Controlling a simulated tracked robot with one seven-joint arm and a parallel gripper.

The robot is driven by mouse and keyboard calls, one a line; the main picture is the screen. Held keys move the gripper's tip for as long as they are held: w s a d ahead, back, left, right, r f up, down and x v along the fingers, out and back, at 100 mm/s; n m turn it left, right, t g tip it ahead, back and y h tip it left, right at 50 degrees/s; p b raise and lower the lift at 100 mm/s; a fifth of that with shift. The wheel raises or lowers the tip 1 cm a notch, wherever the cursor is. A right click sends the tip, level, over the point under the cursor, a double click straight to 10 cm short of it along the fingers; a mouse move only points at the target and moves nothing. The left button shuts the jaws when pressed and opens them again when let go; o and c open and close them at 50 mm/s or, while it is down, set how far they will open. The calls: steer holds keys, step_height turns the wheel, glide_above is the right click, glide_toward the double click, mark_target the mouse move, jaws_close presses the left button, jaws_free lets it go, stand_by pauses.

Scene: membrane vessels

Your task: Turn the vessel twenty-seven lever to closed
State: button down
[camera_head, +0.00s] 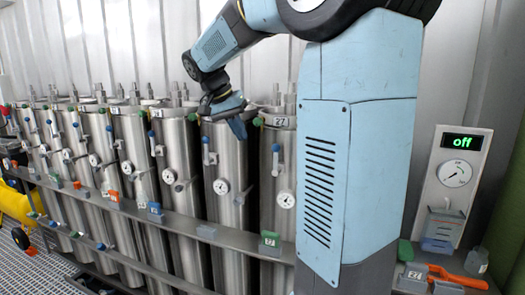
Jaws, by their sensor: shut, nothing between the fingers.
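Vessel twenty-seven (268,205) is the steel cylinder just left of my arm's column, with a "27" label (280,121) at its top. Its lever (276,160) is a short handle with a blue upper end and a white lower part; it stands roughly upright on the vessel's front. A round gauge (286,199) sits below the lever. My gripper (238,130) hangs in front of the top of the neighbouring vessel, up and left of the lever and apart from it. It is shut and holds nothing. My column hides the right edge of vessel twenty-seven.
Several similar vessels (130,150) with levers and gauges stand in a row to the left. A grey rail (180,220) with coloured blocks runs across their front. At right, a panel (440,185) shows "off" above a gauge, and an orange tool (455,278) lies on a ledge.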

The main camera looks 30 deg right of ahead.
steer(key=w+d+m+g+h, duration=0.2)
steer(key=w+m, duration=0.1)
steer(key=w, duration=0.4)
glide_toward(276, 160)
step_height(276, 160, down, 4)
steer(key=w+d, duration=0.2)
steer(key=shift+s+d+f, duration=0.2)
steer(key=shift+s+d, duration=0.3)
steer(key=shift+s, duration=0.2)
steer(key=shift+a, duration=0.1)
steer(key=shift+t, duration=0.3)
